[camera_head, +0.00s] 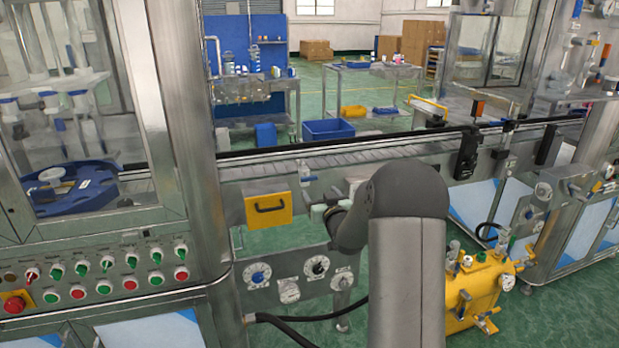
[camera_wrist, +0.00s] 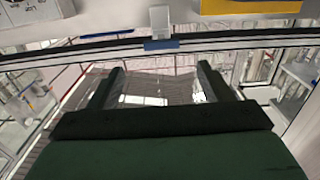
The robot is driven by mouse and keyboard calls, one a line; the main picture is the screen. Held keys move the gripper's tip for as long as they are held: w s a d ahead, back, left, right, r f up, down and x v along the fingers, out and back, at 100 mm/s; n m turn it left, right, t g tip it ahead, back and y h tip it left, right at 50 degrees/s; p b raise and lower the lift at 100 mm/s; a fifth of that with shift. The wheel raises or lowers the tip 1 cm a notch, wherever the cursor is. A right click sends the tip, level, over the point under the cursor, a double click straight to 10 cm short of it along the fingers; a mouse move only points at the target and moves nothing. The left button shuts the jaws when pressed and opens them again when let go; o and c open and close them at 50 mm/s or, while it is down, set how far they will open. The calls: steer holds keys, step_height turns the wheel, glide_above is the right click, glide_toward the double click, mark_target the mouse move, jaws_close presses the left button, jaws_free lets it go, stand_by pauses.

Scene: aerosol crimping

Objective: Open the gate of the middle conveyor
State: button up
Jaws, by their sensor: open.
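The middle conveyor (camera_head: 345,156) runs across the head view behind my arm, with dark rails along it. A yellow panel with a black handle (camera_head: 268,208) is on its near side. My gripper (camera_head: 332,208) is left of my forearm, beside the conveyor's front and right of the yellow panel. In the wrist view my gripper (camera_wrist: 160,86) is open, with nothing seen between its two dark fingers. Beyond the fingertips, a small pale block with a blue base (camera_wrist: 161,44) sits at a black-and-white rail. I cannot tell for certain whether this block is the gate.
A glass-walled machine with a button panel (camera_head: 110,272) stands at the left. Dials (camera_head: 288,276) sit below the conveyor. A yellow tank (camera_head: 476,292) stands on the green floor right of my arm. Another machine stands at the right. Tables and a blue bin (camera_head: 328,129) are behind.

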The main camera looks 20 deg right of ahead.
mark_target(310, 179)
steer(key=w, duration=0.3)
steer(key=w+p, duration=0.1)
steer(key=w, duration=0.3)
steer(key=w+d, duration=0.1)
steer(key=w, duration=0.2)
steer(key=shift+w+p, duration=0.3)
steer(key=shift+w, duration=0.05)
